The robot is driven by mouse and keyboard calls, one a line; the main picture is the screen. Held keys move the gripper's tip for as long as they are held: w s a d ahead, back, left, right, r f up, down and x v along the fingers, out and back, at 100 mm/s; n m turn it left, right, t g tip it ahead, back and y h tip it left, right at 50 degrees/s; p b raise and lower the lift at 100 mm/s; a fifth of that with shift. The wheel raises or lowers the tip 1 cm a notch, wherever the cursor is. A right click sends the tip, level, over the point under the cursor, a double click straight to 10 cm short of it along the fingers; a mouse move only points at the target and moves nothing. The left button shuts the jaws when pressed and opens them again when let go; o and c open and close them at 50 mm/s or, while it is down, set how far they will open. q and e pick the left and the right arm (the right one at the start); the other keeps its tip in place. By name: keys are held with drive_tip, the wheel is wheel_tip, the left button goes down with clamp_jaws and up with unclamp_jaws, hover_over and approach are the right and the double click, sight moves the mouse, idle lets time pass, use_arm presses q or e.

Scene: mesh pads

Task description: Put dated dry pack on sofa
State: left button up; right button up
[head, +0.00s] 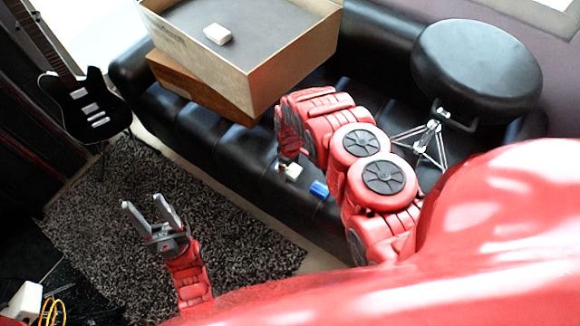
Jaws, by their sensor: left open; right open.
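The black tufted sofa (230,155) runs across the middle of the head view. A small white pack (292,172) and a small blue pack (319,189) lie on its seat, close together. Another small white block (217,34) lies in the open carton on the sofa. I cannot read any date on them. My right gripper (287,163) points down over the seat right at the white pack; its fingers are mostly hidden, and I cannot tell whether they touch the pack. My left gripper (142,198) is open and empty above the grey rug.
A large open cardboard carton (290,75) and a brown box (195,85) take up the sofa's left part. A round black stool (477,70) with metal legs is at the right. A black guitar (90,110) stands at the left. The shaggy rug (110,185) looks clear.

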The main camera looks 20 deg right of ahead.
drive_tip(key=shift+r, duration=0.7)
wheel_tip(320, 180, up, 4)
drive_tip(key=shift+f, duration=0.1)
wheel_tip(320, 180, up, 7)
drive_tip(key=p, duration=0.7)
drive_tip(key=shift+s, duration=0.1)
